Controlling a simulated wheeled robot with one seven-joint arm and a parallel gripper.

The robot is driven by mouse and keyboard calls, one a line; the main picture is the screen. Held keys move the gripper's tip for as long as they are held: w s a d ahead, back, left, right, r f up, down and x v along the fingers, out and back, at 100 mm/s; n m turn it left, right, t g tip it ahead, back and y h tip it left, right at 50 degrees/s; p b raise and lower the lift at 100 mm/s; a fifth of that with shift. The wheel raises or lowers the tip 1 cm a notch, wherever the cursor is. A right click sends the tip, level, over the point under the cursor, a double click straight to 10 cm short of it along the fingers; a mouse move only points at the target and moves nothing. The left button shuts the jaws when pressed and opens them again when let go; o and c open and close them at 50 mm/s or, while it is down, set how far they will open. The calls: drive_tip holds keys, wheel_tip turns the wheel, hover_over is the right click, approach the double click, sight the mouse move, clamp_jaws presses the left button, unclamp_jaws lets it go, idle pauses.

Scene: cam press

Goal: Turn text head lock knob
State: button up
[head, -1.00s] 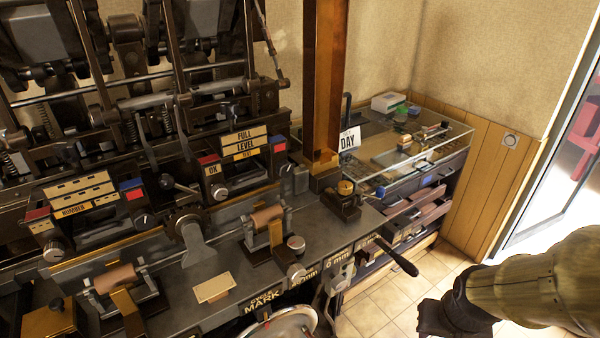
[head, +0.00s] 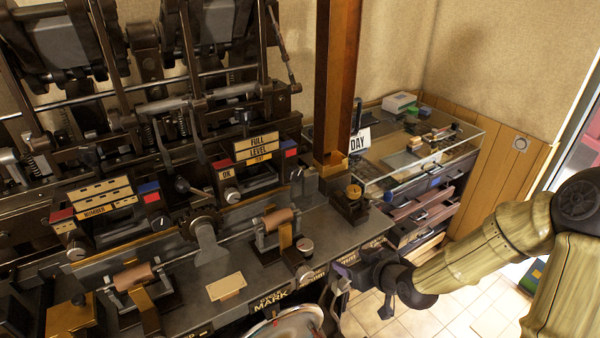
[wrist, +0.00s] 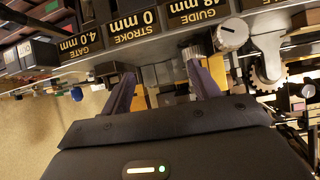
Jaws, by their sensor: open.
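The panel marked FULL, LEVEL and TEXT (head: 255,147) stands mid-press, with a round pale knob (head: 232,196) at its lower left. A second pale-faced knob (head: 305,245) sits on the bracket of the right copper roller. No readable label says which is the text head lock knob. My gripper (head: 350,268) is at the press's front right edge, to the right of and apart from the bracket knob. In the wrist view its fingers (wrist: 160,82) are apart and empty, below the STROKE label. A pale knob with a pointer mark (wrist: 231,35) lies right of the fingers.
A glass-topped cabinet (head: 455,150) with open drawers stands at the right. An orange-brown post (head: 338,80) and a brass-topped block (head: 352,200) stand at the press's right end. A round pale dish (head: 290,328) is below the front edge.

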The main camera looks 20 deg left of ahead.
sight(298, 176)
drive_tip(key=w+a+r+t+y, duration=0.1)
drive_tip(key=a+r+t+y, duration=0.1)
drive_tip(key=r, duration=0.3)
drive_tip(key=w+a+r+t+y+p, duration=0.1)
drive_tip(key=a+r+t+y, duration=0.1)
drive_tip(key=r, duration=0.3)
drive_tip(key=shift+w+a+r+y, duration=0.35)
drive_tip(key=shift+w+a+y, duration=0.05)
drive_tip(key=shift+a+y, duration=0.2)
drive_tip(key=p+x, duration=0.6)
drive_tip(key=x, duration=1)
drive_tip(key=shift+r, duration=0.1)
drive_tip(key=shift+w+a+p, duration=0.3)
drive_tip(key=shift+w+a, duration=0.1)
drive_tip(key=shift+a, duration=0.1)
